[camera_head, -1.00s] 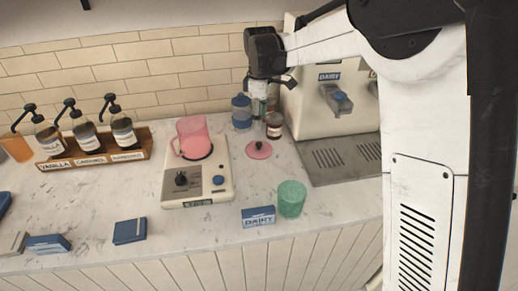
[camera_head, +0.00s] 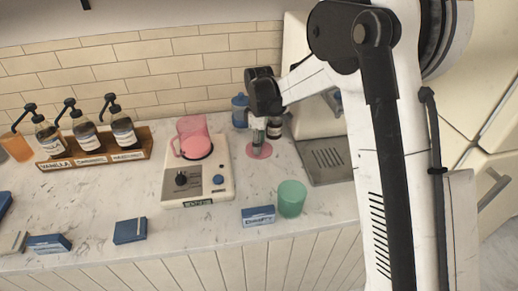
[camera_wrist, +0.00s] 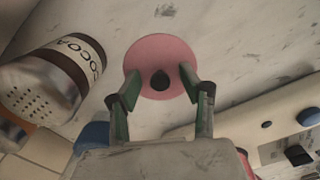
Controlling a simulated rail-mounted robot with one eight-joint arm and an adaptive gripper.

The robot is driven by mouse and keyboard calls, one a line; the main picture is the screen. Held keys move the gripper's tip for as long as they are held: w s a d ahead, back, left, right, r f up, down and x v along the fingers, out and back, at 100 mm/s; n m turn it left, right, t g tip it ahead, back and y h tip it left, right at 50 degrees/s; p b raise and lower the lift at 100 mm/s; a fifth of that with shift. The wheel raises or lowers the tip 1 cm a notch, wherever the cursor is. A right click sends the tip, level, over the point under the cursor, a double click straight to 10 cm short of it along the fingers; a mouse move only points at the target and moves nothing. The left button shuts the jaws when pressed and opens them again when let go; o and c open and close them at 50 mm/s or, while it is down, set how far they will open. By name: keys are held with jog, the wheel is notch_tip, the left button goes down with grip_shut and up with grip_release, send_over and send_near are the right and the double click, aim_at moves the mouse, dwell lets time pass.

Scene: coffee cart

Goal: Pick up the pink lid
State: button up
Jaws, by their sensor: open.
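The pink lid (camera_head: 260,151) lies flat on the marble counter, between the scale and the machine's drip tray. In the wrist view the lid (camera_wrist: 154,52) is a pink disc with a dark round knob (camera_wrist: 160,80) at its centre. My gripper (camera_head: 257,149) is above the lid in the head view and hides part of it. In the wrist view my gripper (camera_wrist: 158,78) is open, with its green fingers on either side of the knob, overlapping the disc's near edge. Nothing is held. I cannot tell whether the fingers touch the lid.
A cocoa shaker (camera_wrist: 62,75) stands close by the lid. A blue container (camera_head: 239,111) is behind my gripper. The scale (camera_head: 198,184) with a pink pitcher (camera_head: 194,137) is left of the lid. A green cup (camera_head: 291,198) and blue box (camera_head: 258,216) stand in front. The drip tray (camera_head: 326,160) is right.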

grip_shut()
dwell(0.5)
